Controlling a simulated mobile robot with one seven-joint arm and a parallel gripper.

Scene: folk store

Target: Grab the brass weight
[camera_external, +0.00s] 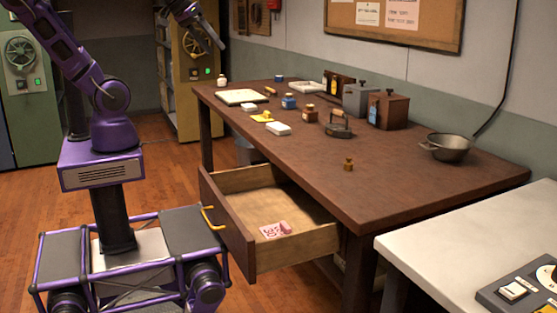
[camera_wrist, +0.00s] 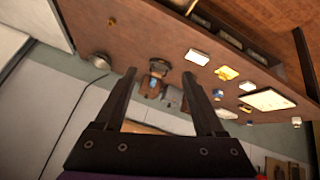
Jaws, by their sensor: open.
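The brass weight (camera_external: 348,164) is small and stands upright on the brown wooden table (camera_external: 400,185), near its front edge. Nothing touches it. In the wrist view the brass weight (camera_wrist: 112,22) is a tiny golden shape at the upper left, beyond and left of my fingertips. My gripper (camera_wrist: 158,73) is open and empty, with two dark fingers spread apart. In the external view its dark end shows at the top left, well away from the weight and partly cut by the picture edge.
A metal bowl (camera_external: 446,147) stands right of the weight. A flat iron (camera_external: 339,126), brown box (camera_external: 388,110), grey box (camera_external: 358,99) and ink bottles stand behind it. An open drawer (camera_external: 228,225) holding pink paper juts out at the front. The tabletop around the weight is clear.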

